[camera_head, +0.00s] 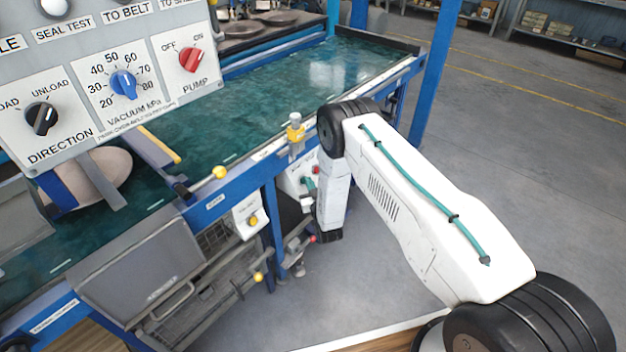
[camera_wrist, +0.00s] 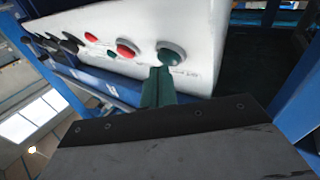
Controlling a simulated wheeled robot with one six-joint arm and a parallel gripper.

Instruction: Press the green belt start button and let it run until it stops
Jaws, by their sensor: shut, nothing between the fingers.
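In the wrist view a white button box (camera_wrist: 200,25) fills the top. A large green button (camera_wrist: 171,52) with a dark collar is on its face, with small unreadable print below it. My gripper (camera_wrist: 160,72) has its teal fingers together and empty, with the tips at the lower left edge of this button. I cannot tell whether they touch it. In the head view the green belt (camera_head: 235,105) runs from lower left to upper right. The box (camera_head: 295,179) shows small under the belt frame, partly hidden by my arm, and the green button cannot be made out there.
A red button (camera_wrist: 127,49), another red one (camera_wrist: 91,37) and a small green one (camera_wrist: 111,55) sit left of the large green button. A grey control panel (camera_head: 95,75) with knobs is upper left. Blue frame posts (camera_head: 435,75) stand nearby. Floor at right is clear.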

